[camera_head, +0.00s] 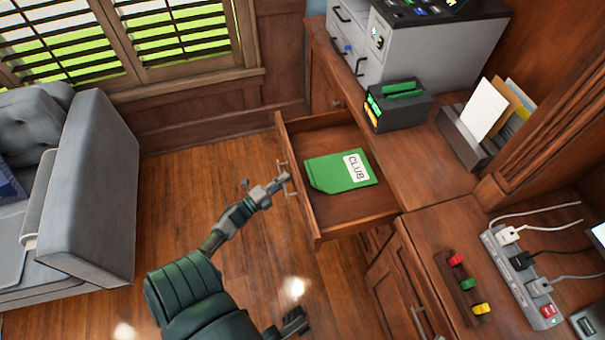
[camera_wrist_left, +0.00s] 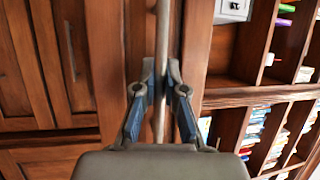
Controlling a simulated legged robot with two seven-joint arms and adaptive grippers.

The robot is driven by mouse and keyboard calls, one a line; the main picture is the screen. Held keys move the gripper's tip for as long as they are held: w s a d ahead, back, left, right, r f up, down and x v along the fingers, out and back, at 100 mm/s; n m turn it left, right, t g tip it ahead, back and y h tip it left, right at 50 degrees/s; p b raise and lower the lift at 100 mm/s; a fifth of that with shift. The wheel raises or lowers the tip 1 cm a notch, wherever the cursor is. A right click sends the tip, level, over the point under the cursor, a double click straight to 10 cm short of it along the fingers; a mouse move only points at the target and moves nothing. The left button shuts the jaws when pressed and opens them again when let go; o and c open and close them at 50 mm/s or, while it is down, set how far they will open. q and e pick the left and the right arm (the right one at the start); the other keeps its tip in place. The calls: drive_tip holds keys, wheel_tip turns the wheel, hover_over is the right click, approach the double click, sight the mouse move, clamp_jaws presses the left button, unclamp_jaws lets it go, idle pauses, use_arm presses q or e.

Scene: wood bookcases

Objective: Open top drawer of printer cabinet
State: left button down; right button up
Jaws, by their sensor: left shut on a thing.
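The top drawer (camera_head: 340,220) of the wood cabinet (camera_head: 425,160) is pulled out, and its inside shows. A green folder labelled CLUB (camera_head: 338,172) lies in it. My left gripper (camera_head: 284,181) is at the drawer's front, at the metal handle (camera_head: 291,183). In the left wrist view, the two fingers (camera_wrist_left: 162,85) are shut on the handle bar (camera_wrist_left: 162,25), one on each side of it.
A printer (camera_head: 430,45) and a black holder (camera_head: 398,104) stand on the cabinet top. A power strip (camera_head: 520,275) lies at the right. A grey sofa (camera_head: 85,185) is at the left. Open wood floor (camera_head: 180,180) lies between sofa and drawer.

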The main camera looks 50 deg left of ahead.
use_arm(q)
drive_tip(key=s+a, duration=0.4)
drive_tip(key=s, duration=0.4)
drive_tip(key=shift+s+p, duration=0.2)
drive_tip(key=shift+p, duration=0.15)
use_arm(e)
drive_tip(key=shift+w+d+f+g, duration=0.1)
drive_tip(key=shift+d+f+g, duration=0.05)
drive_tip(key=shift+f+g, duration=0.35)
drive_tip(key=shift+w+d+f+g, duration=0.1)
drive_tip(key=shift+f+g, duration=0.2)
drive_tip(key=shift+f, duration=0.25)
use_arm(q)
drive_tip(key=c, duration=1.5)
unclamp_jaws()
drive_tip(key=s+f, duration=0.2)
drive_tip(key=s, duration=0.9)
drive_tip(key=shift+s+a+f, duration=0.3)
drive_tip(key=shift+f, duration=0.1)
use_arm(e)
drive_tip(key=shift+a, duration=0.4)
use_arm(q)
drive_tip(key=shift+d+r, duration=0.1)
drive_tip(key=shift+d, duration=0.05)
use_arm(e)
drive_tip(key=shift+d, duration=0.15)
